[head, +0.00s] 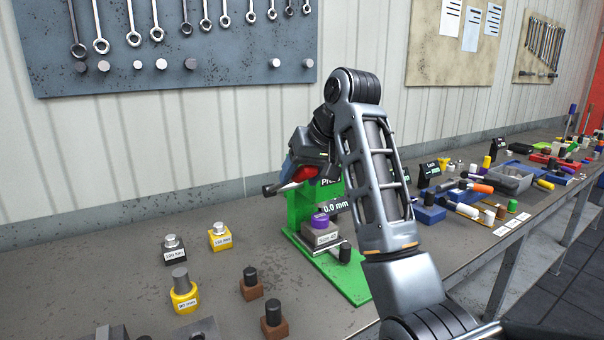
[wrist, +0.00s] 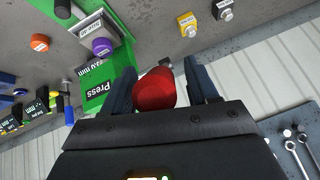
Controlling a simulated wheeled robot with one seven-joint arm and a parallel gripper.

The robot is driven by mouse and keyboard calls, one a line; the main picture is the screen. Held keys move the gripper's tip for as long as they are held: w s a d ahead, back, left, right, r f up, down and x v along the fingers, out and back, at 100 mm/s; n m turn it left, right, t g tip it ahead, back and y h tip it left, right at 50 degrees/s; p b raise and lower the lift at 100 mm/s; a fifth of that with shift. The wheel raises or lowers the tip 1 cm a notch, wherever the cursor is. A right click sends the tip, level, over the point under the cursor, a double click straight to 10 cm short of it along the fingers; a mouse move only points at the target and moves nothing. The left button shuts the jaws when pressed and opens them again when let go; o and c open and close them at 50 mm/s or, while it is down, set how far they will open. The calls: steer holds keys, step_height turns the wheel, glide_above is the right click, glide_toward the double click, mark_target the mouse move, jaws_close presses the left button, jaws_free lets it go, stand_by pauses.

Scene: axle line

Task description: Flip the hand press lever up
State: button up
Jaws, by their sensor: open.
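The green hand press (head: 303,208) stands on the bench in the middle of the head view, partly behind my arm. It also shows in the wrist view (wrist: 122,62), at upper left. The lever's red grip (wrist: 155,90) lies between my gripper's two dark fingers (wrist: 156,68) in the wrist view. The fingers are open, one on each side of it; I cannot tell whether they touch it. In the head view my gripper (head: 295,172) is at the top of the press, and a bit of red grip (head: 305,174) shows. The lever's full length and angle are hidden.
A purple-topped part (head: 320,221) sits in the press beside a "0.0 mm" readout (head: 336,205). Yellow and brown blocks (head: 184,293) stand left of the press. Trays and small parts (head: 510,178) crowd the bench to the right. A wrench board (head: 165,45) hangs behind.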

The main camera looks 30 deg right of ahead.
steer(key=shift+r, duration=0.1)
steer(key=v, duration=0.4)
steer(key=shift+d+r, duration=0.2)
steer(key=shift+s+r, duration=0.25)
steer(key=shift+s, duration=0.2)
steer(key=shift+s+r, duration=0.2)
steer(key=shift+r, duration=0.25)
steer(key=shift+s+r, duration=0.45)
steer(key=shift+r, duration=0.1)
